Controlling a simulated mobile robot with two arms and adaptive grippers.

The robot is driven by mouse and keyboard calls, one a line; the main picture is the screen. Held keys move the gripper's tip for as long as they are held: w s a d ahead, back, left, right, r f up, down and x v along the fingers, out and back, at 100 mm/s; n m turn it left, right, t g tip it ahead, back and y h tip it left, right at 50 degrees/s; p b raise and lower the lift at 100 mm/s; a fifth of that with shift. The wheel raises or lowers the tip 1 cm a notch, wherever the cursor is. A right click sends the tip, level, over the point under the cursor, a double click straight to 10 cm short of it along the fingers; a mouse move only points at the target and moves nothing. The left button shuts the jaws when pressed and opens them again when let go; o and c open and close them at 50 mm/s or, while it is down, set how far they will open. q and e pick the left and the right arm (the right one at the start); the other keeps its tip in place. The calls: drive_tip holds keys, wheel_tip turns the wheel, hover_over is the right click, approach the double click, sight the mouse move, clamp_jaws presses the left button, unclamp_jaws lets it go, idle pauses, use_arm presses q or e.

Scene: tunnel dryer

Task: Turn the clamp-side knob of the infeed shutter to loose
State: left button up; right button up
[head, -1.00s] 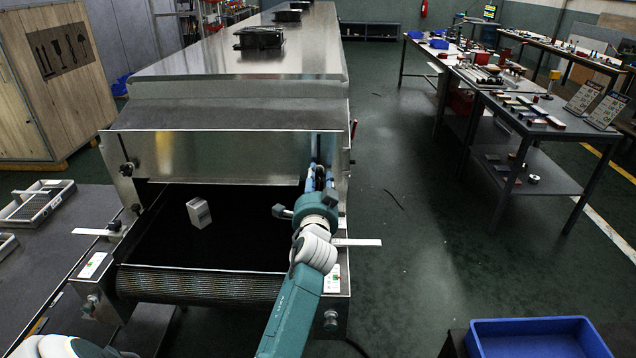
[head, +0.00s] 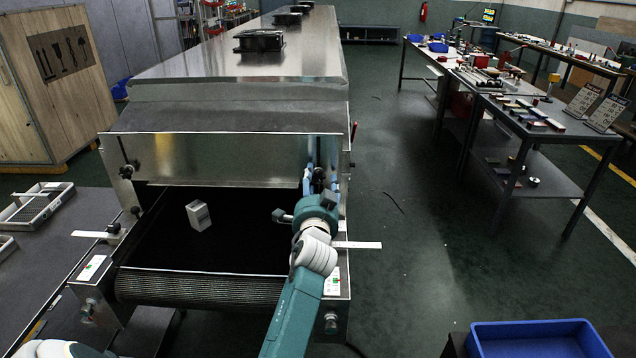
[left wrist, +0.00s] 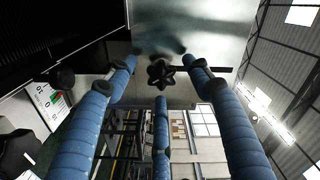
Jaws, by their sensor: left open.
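The infeed shutter (head: 225,158) is a bare metal plate above the dark belt at the dryer's mouth. A black star-shaped knob (left wrist: 161,74) shows in the left wrist view, on a metal face. My left gripper (left wrist: 160,80) is open, with its blue fingers spread around the knob; I cannot tell if they touch it. In the head view my left gripper (head: 313,180) is at the right end of the shutter, and it and its arm mostly hide that knob. Another black knob (head: 127,169) is at the shutter's left end. My right gripper is not in view.
A small grey block (head: 198,215) lies on the belt (head: 240,240). A metal ruler-like strip (head: 357,245) sticks out to the right below my gripper. A blue bin (head: 540,340) is at the bottom right.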

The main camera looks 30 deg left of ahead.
use_arm(q)
drive_tip(key=v, duration=0.7)
drive_tip(key=shift+s+d, duration=0.15)
drive_tip(key=shift+s, duration=0.05)
drive_tip(key=p+x, duration=0.4)
drive_tip(key=x, duration=0.4)
drive_tip(key=shift+w, duration=0.1)
idle(0.4)
drive_tip(key=shift+r, duration=0.1)
